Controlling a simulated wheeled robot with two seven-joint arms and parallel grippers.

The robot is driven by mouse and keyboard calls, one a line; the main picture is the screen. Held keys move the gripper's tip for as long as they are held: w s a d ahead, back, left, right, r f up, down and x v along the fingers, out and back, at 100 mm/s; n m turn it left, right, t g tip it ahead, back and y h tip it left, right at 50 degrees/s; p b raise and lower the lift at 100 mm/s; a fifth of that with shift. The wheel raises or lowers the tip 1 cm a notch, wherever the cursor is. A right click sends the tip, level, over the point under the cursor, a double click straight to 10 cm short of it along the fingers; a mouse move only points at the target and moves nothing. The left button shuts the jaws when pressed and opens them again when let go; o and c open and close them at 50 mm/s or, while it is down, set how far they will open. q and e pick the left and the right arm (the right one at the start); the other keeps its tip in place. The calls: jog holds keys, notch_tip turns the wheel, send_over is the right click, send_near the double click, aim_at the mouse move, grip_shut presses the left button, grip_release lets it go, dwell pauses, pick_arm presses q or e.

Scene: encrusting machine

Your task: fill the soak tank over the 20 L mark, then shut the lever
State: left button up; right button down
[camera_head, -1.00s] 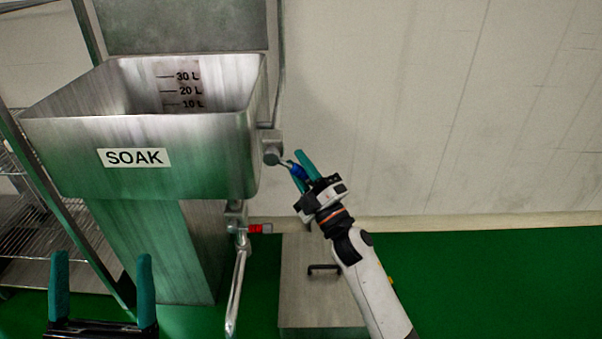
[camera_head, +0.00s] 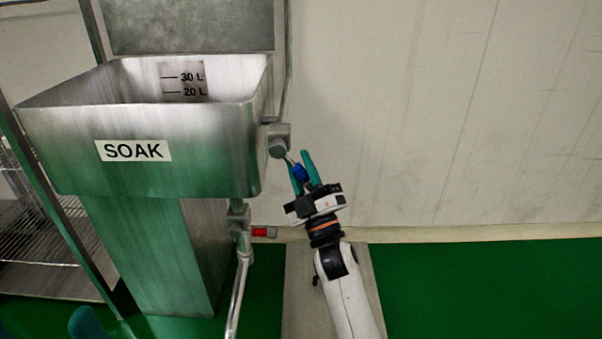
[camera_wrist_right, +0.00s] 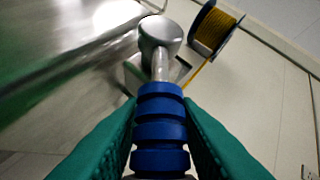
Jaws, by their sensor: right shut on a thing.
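The steel soak tank (camera_head: 75,130) with a SOAK label stands at the left. On its inner back wall the 20 L and 30 L marks (camera_head: 190,84) show; the lower wall is hidden behind the front rim, and I cannot make out a water surface. A lever with a blue ribbed grip (camera_head: 300,172) sticks out from a grey valve body (camera_head: 278,140) at the tank's right side. My right gripper (camera_head: 304,166) is shut on this grip, also seen between its teal fingers in the right wrist view (camera_wrist_right: 161,130). My left gripper (camera_head: 87,323) barely shows at the bottom left.
A red-handled valve (camera_head: 264,232) sits on the pipe below the tank. A wire shelf (camera_head: 50,265) stands at the far left. A blue reel with yellow cord (camera_wrist_right: 216,28) shows in the right wrist view.

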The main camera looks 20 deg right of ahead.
jog(key=shift+f+m+h, duration=0.15)
jog(key=shift+m+h, duration=0.25)
jog(key=shift+h, duration=0.1)
jog(key=c, duration=1.3)
grip_release()
jog(key=p+v, duration=0.2)
jog(key=v, duration=1)
jog(key=shift+w+f, duration=0.1)
